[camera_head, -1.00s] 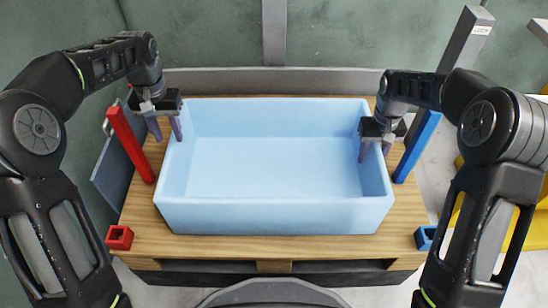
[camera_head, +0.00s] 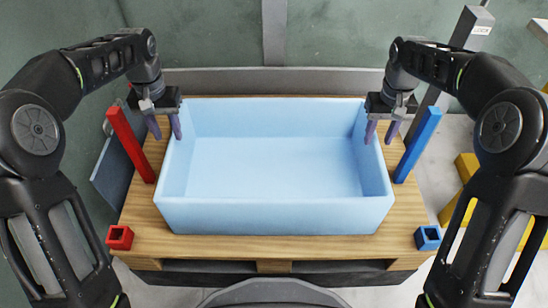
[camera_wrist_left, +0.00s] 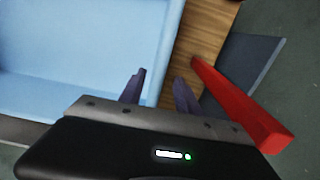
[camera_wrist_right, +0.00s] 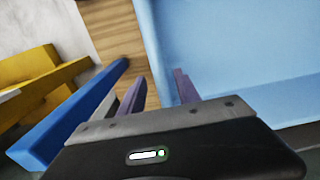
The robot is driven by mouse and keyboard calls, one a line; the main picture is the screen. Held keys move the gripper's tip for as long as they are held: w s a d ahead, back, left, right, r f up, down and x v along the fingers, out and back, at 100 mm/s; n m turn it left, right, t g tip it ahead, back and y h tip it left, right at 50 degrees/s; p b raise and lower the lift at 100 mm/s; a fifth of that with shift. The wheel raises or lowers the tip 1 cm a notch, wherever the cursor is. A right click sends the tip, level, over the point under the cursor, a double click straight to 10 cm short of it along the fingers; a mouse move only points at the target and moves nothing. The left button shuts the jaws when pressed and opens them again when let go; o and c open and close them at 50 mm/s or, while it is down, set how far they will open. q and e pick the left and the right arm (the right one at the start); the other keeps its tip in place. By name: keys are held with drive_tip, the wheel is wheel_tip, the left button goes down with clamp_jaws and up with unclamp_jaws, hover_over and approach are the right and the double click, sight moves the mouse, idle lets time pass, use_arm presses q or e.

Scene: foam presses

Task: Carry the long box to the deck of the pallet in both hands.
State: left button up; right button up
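The long box (camera_head: 275,217) is light blue, open-topped and empty. It sits level on the wooden deck of the pallet (camera_head: 270,247). My left gripper (camera_head: 167,136) is open at the box's left wall. In the left wrist view, its fingers (camera_wrist_left: 158,90) are apart, one on each side of the wall's edge, gripping nothing. My right gripper (camera_head: 381,134) is open at the right wall. In the right wrist view, its fingers (camera_wrist_right: 158,90) are also apart on either side of the wall's edge. I cannot tell how high the fingertips are relative to the rim.
A red post (camera_head: 131,146) leans outside the box's left end, and a blue post (camera_head: 417,146) outside its right end. A red socket block (camera_head: 119,237) and a blue one (camera_head: 427,238) sit at the pallet's front corners. Yellow structure (camera_head: 462,200) stands at the right.

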wheel_tip(320, 180, up, 4)
drive_tip(key=shift+r, duration=0.1)
idle(0.6)
